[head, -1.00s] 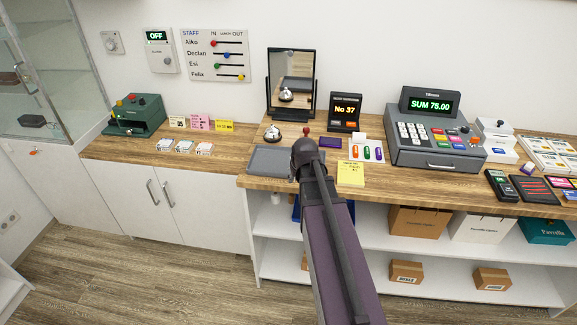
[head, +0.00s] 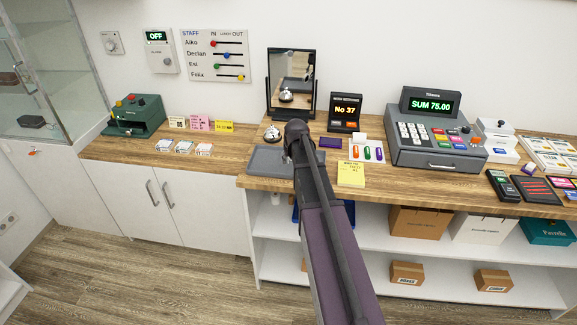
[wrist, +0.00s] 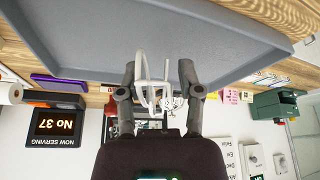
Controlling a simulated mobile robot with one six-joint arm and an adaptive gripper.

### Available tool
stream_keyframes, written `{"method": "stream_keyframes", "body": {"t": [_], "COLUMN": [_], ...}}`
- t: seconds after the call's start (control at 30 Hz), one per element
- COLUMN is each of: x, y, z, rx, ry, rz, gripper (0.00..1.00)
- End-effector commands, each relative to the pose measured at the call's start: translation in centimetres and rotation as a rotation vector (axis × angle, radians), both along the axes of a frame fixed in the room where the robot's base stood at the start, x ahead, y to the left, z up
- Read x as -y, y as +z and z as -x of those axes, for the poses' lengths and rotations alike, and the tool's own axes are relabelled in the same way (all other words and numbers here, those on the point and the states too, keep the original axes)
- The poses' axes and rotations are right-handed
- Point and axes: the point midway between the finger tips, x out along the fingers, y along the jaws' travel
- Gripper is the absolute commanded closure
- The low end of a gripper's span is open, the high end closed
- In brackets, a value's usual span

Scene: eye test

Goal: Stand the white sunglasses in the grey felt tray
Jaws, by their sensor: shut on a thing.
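The white sunglasses (wrist: 139,82) show in the wrist view between the two fingers of my gripper (wrist: 158,76), which is shut on them. Their thin white arms point toward the tray side of that picture. The grey felt tray (head: 263,161) lies on the counter in the head view, partly hidden behind my arm. In the wrist view the tray (wrist: 200,28) fills the top, just beyond the fingertips. I cannot tell whether the sunglasses touch it. In the head view my arm hides the gripper and the sunglasses.
A silver bell (head: 271,134) stands behind the tray, and a black-framed mirror (head: 291,84) behind that. A purple item (head: 330,143), a yellow note (head: 351,173) and the "No 37" display (head: 345,111) are to the right. The counter (head: 222,165) left of the tray is partly clear.

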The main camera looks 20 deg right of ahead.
Motion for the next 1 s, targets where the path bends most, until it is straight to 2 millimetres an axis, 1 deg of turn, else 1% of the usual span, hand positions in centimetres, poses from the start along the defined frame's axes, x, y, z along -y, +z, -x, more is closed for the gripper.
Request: {"method": "stream_keyframes", "body": {"t": [0.17,0.3,0.5,0.7,1.0], "x": [0.1,0.5,0.4,0.4,0.5], "y": [0.0,-0.2,-2.1,-3.4,-3.6], "z": [-0.3,-1.5,-1.3,-1.3,-1.2], "rx": [0.000,0.000,0.000,0.000,0.000], "ry": [0.000,0.000,-0.001,-0.001,-0.001], "rz": [0.000,0.000,0.000,0.000,0.001], "gripper": [0.84,0.84,0.84,0.84,0.84]}}
